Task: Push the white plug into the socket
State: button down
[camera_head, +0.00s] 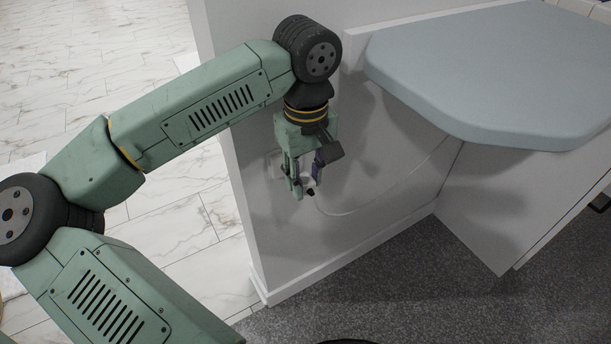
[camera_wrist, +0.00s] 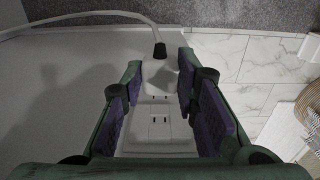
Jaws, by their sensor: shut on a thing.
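The white plug (camera_wrist: 159,76) is between the fingertips of my gripper (camera_wrist: 160,72) in the wrist view. My gripper is shut on it, a purple pad on each side. The white socket plate (camera_wrist: 158,143) is on the wall just beyond, with slots showing below the plug. The plug overlaps one end of the plate; I cannot tell whether its prongs are in the socket. In the head view my gripper (camera_head: 304,188) points down at the wall, mostly hiding the plug.
A white cord (camera_head: 377,211) runs from the plug along the wall toward the right. A grey-blue countertop (camera_head: 490,70) juts out at the upper right, above a white panel (camera_head: 490,205). Dark carpet (camera_head: 400,290) lies below. Marble tile (camera_head: 100,60) is left of the wall's end.

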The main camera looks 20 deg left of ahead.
jog(key=shift+w+a, duration=0.55)
jog(key=shift+a, duration=0.15)
jog(key=shift+w+a, duration=0.5)
jog(key=shift+a, duration=0.2)
dwell(0.8)
jog(key=shift+d+b, duration=0.15)
jog(key=shift+b, duration=0.15)
jog(key=shift+s+d+b, duration=0.35)
jog(key=shift+s+d, duration=0.6)
jog(key=shift+d, duration=0.2)
jog(key=shift+s+d+b, duration=0.3)
jog(key=shift+s+d, duration=0.6)
jog(key=shift+d, duration=0.2)
jog(key=shift+w+a, duration=0.8)
jog(key=shift+a, duration=0.2)
jog(key=shift+b, duration=0.65)
jog(key=shift+w+a, duration=0.95)
jog(key=shift+a, duration=0.3)
dwell(0.3)
